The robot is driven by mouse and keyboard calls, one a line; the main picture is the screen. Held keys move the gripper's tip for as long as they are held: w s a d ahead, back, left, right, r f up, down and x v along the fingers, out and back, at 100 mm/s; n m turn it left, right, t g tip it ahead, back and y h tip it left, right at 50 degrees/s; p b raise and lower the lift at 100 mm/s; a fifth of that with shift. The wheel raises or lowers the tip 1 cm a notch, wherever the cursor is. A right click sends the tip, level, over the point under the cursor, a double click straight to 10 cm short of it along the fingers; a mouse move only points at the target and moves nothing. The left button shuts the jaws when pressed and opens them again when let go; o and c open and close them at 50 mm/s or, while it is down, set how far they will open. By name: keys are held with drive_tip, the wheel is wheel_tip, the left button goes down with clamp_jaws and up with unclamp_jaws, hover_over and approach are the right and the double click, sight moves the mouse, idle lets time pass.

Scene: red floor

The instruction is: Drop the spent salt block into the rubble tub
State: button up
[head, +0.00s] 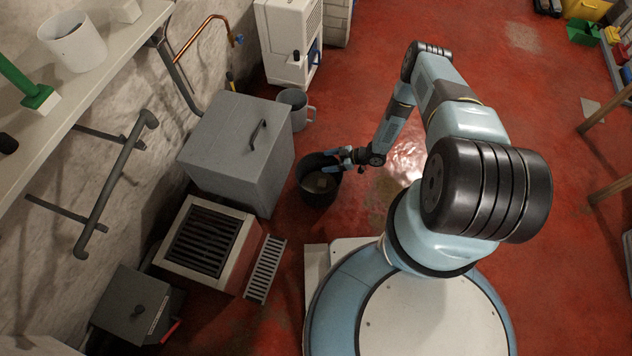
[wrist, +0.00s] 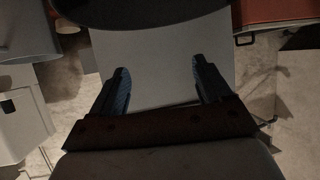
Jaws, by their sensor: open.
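The black round tub (head: 306,192) stands on the red floor, right of the large grey chest. A small pale brownish block (head: 322,184), which looks like the salt block, lies inside it. My gripper (head: 334,159) is at the tub's upper right rim in the head view; I cannot tell whether it touches the rim. In the wrist view my gripper (wrist: 161,78) is open, with nothing between its two fingers. A dark curved shape, probably the tub, crosses the top of the wrist view (wrist: 140,10).
The grey lidded chest (head: 235,150) stands left of the tub, with a grey mug-like bucket (head: 295,107) behind it. A grated drain box (head: 205,240) and a loose grate (head: 265,270) lie nearer. A shelf (head: 75,100) runs along the left wall. Floor to the right is open.

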drive_tip(key=v, duration=1.3)
drive_tip(key=shift+d, duration=0.25)
